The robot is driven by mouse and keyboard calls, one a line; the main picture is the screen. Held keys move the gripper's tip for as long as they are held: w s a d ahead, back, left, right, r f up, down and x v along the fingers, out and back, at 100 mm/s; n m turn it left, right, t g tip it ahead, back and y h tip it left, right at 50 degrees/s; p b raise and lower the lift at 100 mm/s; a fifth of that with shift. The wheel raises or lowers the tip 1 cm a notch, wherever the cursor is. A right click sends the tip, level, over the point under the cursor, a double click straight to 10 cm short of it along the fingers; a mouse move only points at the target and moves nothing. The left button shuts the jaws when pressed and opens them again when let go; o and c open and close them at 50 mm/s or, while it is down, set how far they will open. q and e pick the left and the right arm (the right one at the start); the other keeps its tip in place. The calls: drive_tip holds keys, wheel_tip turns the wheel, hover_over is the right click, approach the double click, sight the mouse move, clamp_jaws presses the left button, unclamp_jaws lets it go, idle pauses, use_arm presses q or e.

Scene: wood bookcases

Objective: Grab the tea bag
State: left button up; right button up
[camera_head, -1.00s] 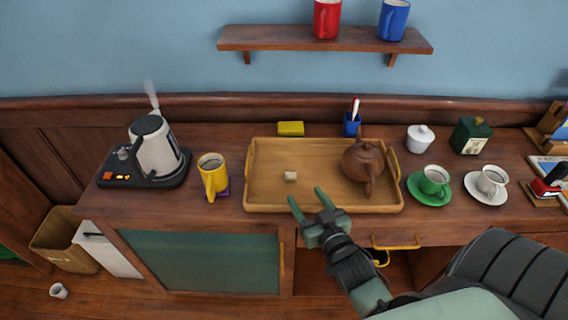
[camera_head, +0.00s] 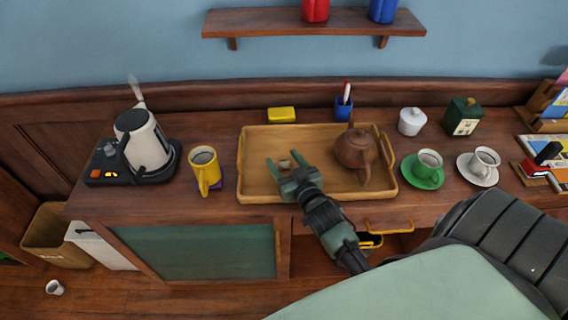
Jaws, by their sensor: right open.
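The tea bag (camera_head: 285,164) is a small pale square lying on the wooden tray (camera_head: 254,190), left of the brown teapot (camera_head: 355,150). My right gripper (camera_head: 283,163) is open over the tray, with one finger to the left of the tea bag and one to its right. The gripper's palm hides the near side of the tea bag. I cannot tell whether the fingers touch it. My left gripper is not in view.
A yellow mug (camera_head: 204,172) and a steaming kettle (camera_head: 143,143) stand left of the tray. A green cup (camera_head: 428,164) and a white cup (camera_head: 484,163) on saucers stand to its right. A yellow block (camera_head: 281,115) and a blue pen holder (camera_head: 343,107) are behind it.

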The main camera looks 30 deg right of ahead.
clamp_jaws()
drive_tip(key=shift+r, duration=0.1)
idle(0.3)
